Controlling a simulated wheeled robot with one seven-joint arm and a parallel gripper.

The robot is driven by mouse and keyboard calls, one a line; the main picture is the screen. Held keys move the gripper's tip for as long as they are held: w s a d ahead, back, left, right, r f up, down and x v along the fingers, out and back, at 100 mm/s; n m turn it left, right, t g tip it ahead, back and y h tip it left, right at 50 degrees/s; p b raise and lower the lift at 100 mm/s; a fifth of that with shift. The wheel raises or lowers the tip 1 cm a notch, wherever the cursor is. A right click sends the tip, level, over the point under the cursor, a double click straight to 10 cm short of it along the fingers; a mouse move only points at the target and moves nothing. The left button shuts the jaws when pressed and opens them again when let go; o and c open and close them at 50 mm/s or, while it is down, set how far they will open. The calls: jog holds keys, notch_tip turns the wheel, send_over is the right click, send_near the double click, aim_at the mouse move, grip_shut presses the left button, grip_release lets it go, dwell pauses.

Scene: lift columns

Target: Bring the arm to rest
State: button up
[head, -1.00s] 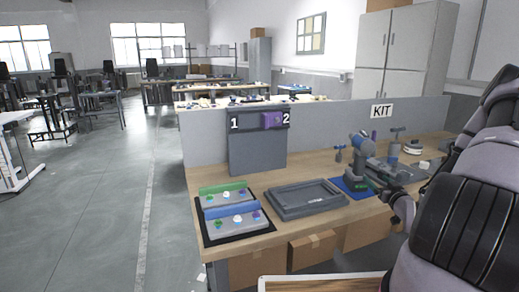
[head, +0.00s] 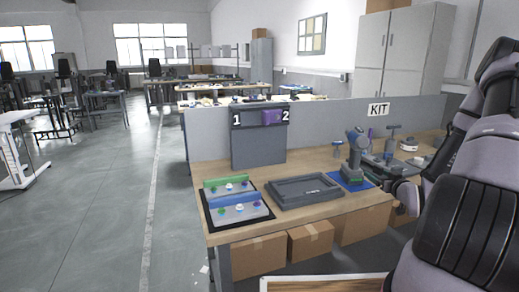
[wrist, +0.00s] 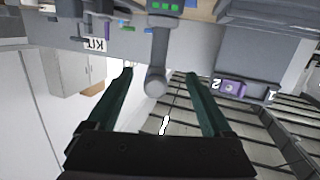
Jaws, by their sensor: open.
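My arm (head: 450,210) fills the right side of the head view, folded beside the bench. In the wrist view my gripper (wrist: 158,76) is open, its two dark green fingers spread. A grey drill (head: 357,150) stands upright on a blue mat on the bench. In the upside-down wrist view the drill (wrist: 156,82) shows between the fingers, with green lights on its base. No contact with the fingers shows, and the depth between them is hard to tell. My fingertips cannot be made out in the head view.
The bench (head: 240,232) holds a grey empty tray (head: 304,192), two panels with coloured knobs (head: 237,212) and a stand with a purple block (head: 271,117). A divider with a KIT sign (head: 378,110) runs behind. Cardboard boxes (head: 310,240) sit below. The floor at left is open.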

jog(key=s+a+r+m+g+h, duration=0.1)
jog(key=s+a+r+g+h, duration=0.15)
jog(key=r, duration=0.75)
jog(key=s+a+r+m+g+h, duration=0.1)
jog(key=a+r+g, duration=0.25)
jog(key=r, duration=0.65)
jog(key=s+a+r+m+g+y, duration=0.1)
jog(key=s+a+r, duration=0.3)
jog(key=s, duration=0.4)
jog(key=s+a+r+m+g+y, duration=0.1)
jog(key=s+a+r, duration=0.3)
jog(key=s, duration=0.5)
jog(key=s+a+r+m+g+y, duration=0.1)
jog(key=s+a+r+y, duration=0.1)
jog(key=s+a+r, duration=0.3)
jog(key=s, duration=0.3)
jog(key=shift+s+a, duration=0.25)
jog(key=shift+s, duration=0.1)
